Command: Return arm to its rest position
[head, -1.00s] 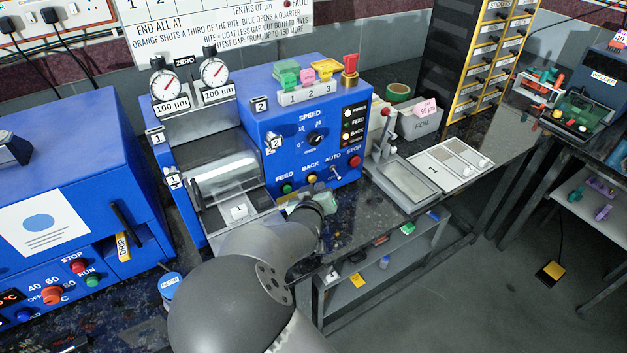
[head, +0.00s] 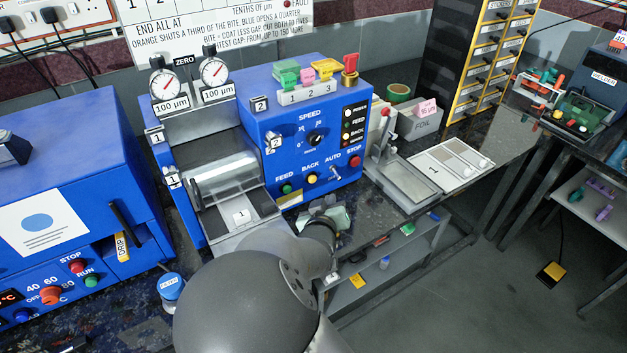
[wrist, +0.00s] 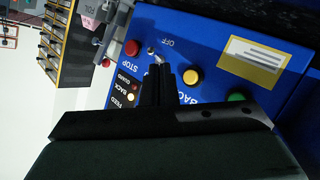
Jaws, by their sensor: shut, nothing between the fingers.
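My arm reaches up from the bottom of the head view over the counter's front edge, in front of the blue roller machine (head: 300,130). In the wrist view my gripper (wrist: 160,72) is shut, with its dark fingers together and nothing seen between them. The fingertips show in front of the machine's control panel, by the toggle switch (wrist: 154,54), the red STOP button (wrist: 132,47) and the yellow button (wrist: 191,76). I cannot tell whether they touch the panel.
A blue oven-like box (head: 70,170) stands at left, with a small blue-lidded jar (head: 171,287) beside it. A lever press (head: 400,180) and a white card (head: 450,165) lie right of the machine. A low shelf (head: 375,280) is below. Open floor lies at lower right.

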